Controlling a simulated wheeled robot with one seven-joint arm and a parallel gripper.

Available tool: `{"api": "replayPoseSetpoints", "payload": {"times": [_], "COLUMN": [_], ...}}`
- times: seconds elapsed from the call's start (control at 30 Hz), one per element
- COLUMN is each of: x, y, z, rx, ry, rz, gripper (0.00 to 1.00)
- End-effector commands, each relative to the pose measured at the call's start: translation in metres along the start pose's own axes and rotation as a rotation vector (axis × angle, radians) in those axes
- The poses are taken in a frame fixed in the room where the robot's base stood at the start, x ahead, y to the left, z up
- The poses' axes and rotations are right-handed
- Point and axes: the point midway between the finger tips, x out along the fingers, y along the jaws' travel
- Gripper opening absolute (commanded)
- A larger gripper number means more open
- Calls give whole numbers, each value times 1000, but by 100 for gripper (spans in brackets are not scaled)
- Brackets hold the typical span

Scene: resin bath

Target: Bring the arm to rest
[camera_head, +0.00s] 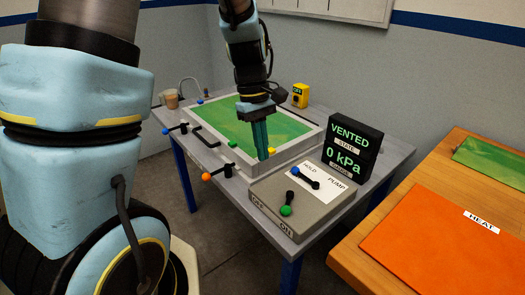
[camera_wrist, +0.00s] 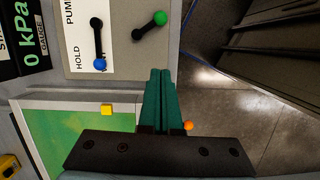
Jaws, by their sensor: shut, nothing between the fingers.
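My gripper (camera_head: 261,140) is shut and empty, with its teal fingers together and pointing down. In the head view it hangs over the front right part of the green-bottomed bath (camera_head: 193,126), near its rim. In the wrist view the closed fingers (camera_wrist: 158,75) point toward the control box (camera_wrist: 122,55). Whether the fingertips touch anything cannot be told. My arm reaches down from the top of the head view.
The control box (camera_head: 265,195) has a blue-knobbed lever (camera_head: 305,175) and a green-knobbed lever (camera_head: 287,203). A display (camera_head: 352,150) reads VENTED, 0 kPa. An orange-knobbed handle (camera_head: 217,173) sticks out in front. An orange HEAT plate (camera_head: 430,240) lies on the wooden table at right.

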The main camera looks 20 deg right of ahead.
Motion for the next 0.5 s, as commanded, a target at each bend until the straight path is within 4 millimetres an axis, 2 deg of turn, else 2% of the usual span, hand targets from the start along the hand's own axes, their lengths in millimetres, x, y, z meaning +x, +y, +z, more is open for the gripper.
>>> {"api": "replayPoseSetpoints", "payload": {"times": [0.07,0.17,0.27,0.4,0.5], "x": [-1,-6,-16,-31,-37], "y": [-2,-16,-48,-107,-146], "z": [-1,-12,-31,-56,-66], "rx": [2,24,84,212,303], "ry": [2,24,75,183,255], "rz": [2,14,33,44,32], "gripper": [0,0,0,0,0]}}
